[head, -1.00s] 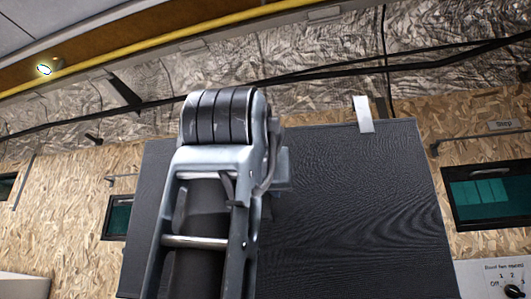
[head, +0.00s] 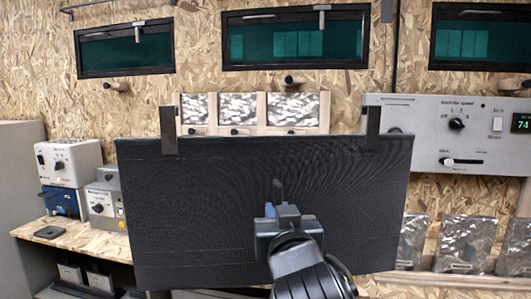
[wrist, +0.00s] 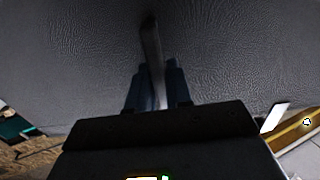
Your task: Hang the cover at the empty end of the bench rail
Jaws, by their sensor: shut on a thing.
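The cover, a flat black grained panel (head: 190,225), is held up in front of me, nearly upright and slightly tilted. Two metal hooks rise from its top edge, the left hook (head: 168,130) and the right hook (head: 373,128). My gripper (head: 279,212) is shut on a thin upright handle at the middle of the panel's near face. In the wrist view, the fingers (wrist: 152,88) close around this handle (wrist: 152,50), and the panel fills the background. The panel hides much of the wall and bench behind it. I cannot make out the bench rail for certain.
A wooden bench top (head: 85,240) with a white box (head: 70,160) and smaller devices stands at left. A grey control panel (head: 445,130) is on the wall at right. Silver padded panels (head: 465,243) stand low right. Pegs (head: 288,80) project under dark windows (head: 295,42).

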